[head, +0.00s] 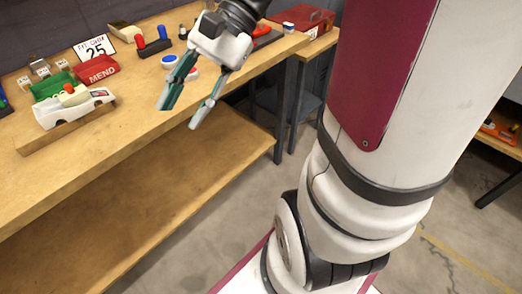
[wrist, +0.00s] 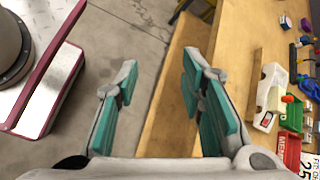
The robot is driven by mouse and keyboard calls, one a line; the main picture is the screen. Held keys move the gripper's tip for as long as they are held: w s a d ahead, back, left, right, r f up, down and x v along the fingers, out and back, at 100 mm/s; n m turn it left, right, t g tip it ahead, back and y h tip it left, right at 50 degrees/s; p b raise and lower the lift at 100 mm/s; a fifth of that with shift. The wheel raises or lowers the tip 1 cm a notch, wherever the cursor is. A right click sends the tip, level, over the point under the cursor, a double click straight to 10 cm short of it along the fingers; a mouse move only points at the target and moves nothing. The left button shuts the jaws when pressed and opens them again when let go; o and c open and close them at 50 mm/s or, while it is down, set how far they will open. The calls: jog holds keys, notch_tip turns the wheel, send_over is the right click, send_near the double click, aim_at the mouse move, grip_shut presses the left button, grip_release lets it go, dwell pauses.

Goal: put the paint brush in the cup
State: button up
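My gripper (head: 180,115) is open and empty. It hangs in the air over the front edge of the workbench (head: 150,128), fingers pointing down. In the wrist view its two teal-padded fingers (wrist: 160,72) stand well apart with only floor and a lower shelf between them. I cannot make out a paint brush or a cup for certain in either view. Small items at the back of the bench are too small to tell.
A white toy car body (head: 75,108) rests on a wooden block near the bench front. A red toolbox (head: 305,17) lies farther back.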

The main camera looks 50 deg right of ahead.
jog(key=s+d+n+h, duration=0.1)
jog(key=s+n+h, duration=0.8)
jog(key=s+n, duration=0.3)
jog(key=s, duration=0.3)
jog(key=shift+s+f+h, duration=0.35)
jog(key=shift+f+h, duration=0.05)
notch_tip(320, 180, up, 19)
jog(key=t+p, duration=0.3)
jog(key=p, duration=1.4)
jog(key=shift+t, duration=0.3)
